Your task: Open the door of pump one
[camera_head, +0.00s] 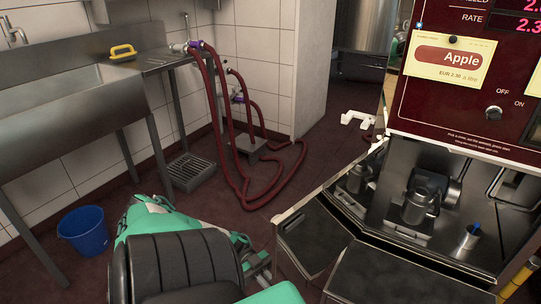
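The pump cabinet (455,112) with a dark red front and an "Apple" label (452,59) stands at the right. Below its front is an uncovered bay with a metal pump body (418,203). A metal-edged panel (325,184) slants out from the bay's left side; I cannot tell for certain whether it is the door. Dark flat panels (318,240) lie low in front. My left arm, green and black, fills the bottom middle. Its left gripper (259,265) shows only partly beside the dark panels, and its fingers are unclear. My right gripper is not in view.
A steel sink (60,92) with a yellow-handled item (122,51) stands at the left. A blue bucket (84,230) is on the floor. Red hoses (228,150) loop across the floor near the wall. A white bracket-like object (357,119) lies behind the cabinet.

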